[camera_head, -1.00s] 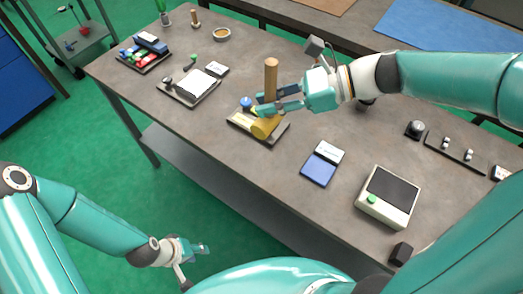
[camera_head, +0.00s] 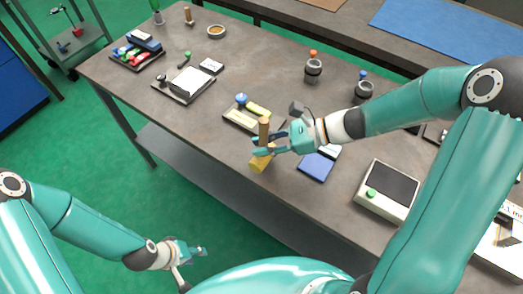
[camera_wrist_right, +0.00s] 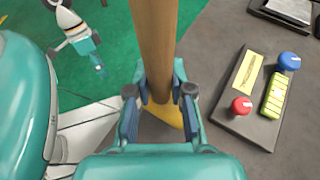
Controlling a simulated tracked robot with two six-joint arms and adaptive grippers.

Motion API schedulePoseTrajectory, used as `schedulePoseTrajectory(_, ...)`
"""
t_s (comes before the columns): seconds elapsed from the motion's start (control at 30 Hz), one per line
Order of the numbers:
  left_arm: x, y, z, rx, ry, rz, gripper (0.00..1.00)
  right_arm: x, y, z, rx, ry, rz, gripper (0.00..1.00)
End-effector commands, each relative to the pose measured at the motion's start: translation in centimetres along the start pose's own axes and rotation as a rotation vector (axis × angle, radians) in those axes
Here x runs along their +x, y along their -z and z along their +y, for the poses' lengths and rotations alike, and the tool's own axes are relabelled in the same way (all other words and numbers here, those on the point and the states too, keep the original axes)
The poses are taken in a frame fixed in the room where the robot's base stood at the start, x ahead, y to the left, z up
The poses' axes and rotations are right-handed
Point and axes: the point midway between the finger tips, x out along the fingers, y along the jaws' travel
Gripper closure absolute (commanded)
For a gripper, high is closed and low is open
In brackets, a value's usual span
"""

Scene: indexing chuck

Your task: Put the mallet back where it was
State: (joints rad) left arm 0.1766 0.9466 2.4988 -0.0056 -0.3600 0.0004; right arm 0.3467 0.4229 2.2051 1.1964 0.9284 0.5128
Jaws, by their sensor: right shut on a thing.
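The mallet has a wooden handle (camera_head: 264,130) and a yellow head (camera_head: 260,163). It is about upright, head down, near the front edge of the table. My right gripper (camera_head: 268,145) is shut on the handle just above the head; the handle (camera_wrist_right: 155,45) and part of the yellow head (camera_wrist_right: 165,115) show in the right wrist view. I cannot tell whether the head touches the table. My left gripper (camera_head: 192,252) hangs empty over the floor in front of the table; its finger opening is unclear.
A dark tray (camera_head: 232,122) with a blue knob (camera_head: 241,99), a red knob and a yellow-green piece lies just behind the mallet. A blue and white pad (camera_head: 314,167) lies to its right, then a boxy device (camera_head: 385,190). The table left of the mallet is clear.

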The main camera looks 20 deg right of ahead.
Motion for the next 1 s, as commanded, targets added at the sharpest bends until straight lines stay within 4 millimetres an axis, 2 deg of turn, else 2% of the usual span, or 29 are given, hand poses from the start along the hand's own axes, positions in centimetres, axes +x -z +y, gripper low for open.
schedulePoseTrajectory(0.1,0.2,0.0,-0.1,0.0,0.0,0.0,0.6,0.7,1.6,0.0,0.005,0.0,-0.003,1.0)
schedulePoseTrajectory(0.2,0.2,0.0,-0.1,0.0,0.0,0.0,0.6,1.0,2.3,0.0,0.002,0.0,-0.002,1.0)
schedulePoseTrajectory(0.57,0.5,0.0,-0.2,0.0,0.0,0.0,0.6,1.1,2.7,0.0,0.0,0.001,-0.002,1.0)
schedulePoseTrajectory(0.6,0.5,0.0,-0.2,0.0,0.0,0.0,0.6,1.1,2.7,0.0,0.001,0.001,0.0,0.76)
schedulePoseTrajectory(0.73,0.4,0.0,-0.1,0.0,0.0,0.0,0.6,1.1,2.7,0.0,0.002,0.001,0.0,0.54)
schedulePoseTrajectory(1.0,0.4,0.0,-0.1,0.0,0.0,0.0,0.6,1.1,2.7,0.0,0.002,0.001,0.0,0.54)
